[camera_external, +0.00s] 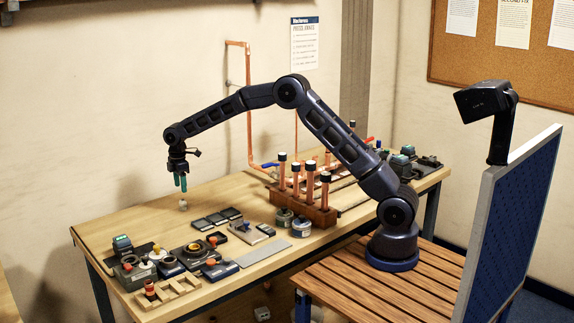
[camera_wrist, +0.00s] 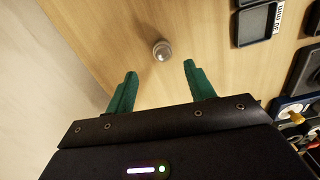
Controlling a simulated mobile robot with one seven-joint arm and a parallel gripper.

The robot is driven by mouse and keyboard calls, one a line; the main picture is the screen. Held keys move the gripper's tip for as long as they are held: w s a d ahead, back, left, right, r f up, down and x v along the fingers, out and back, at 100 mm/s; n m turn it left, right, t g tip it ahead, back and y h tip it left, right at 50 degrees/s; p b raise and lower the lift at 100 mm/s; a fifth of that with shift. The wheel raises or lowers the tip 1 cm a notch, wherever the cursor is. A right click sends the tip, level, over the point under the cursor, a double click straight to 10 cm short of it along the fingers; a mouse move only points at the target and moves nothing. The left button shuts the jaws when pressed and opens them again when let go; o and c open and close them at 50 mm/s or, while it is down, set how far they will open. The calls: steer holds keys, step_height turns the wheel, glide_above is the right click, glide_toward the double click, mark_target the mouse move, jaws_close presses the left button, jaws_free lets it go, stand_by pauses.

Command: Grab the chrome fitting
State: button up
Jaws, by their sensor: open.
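A small silvery chrome fitting (camera_external: 183,205) stands on the wooden workbench (camera_external: 150,222), left of the dark flat trays. It also shows in the wrist view (camera_wrist: 162,50), on bare wood, ahead of the fingertips and between their lines. My gripper (camera_external: 181,183) points down above the fitting, a short way clear of it. Its two green fingers show apart and empty in the wrist view (camera_wrist: 160,68). Nothing hides the fitting in either view.
Dark flat trays (camera_external: 217,218) lie right of the fitting. Several devices with knobs (camera_external: 195,250) and a wooden rack (camera_external: 168,292) fill the near left end. Copper pipes with black caps (camera_external: 310,180) stand upright in a wooden block further right. Bare wood surrounds the fitting.

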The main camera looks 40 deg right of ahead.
mark_target(183, 200)
steer(key=f, duration=0.8)
steer(key=shift+s+d+f, duration=0.1)
steer(key=shift+s, duration=0.1)
steer(key=shift+c, duration=0.4)
steer(key=c, duration=1)
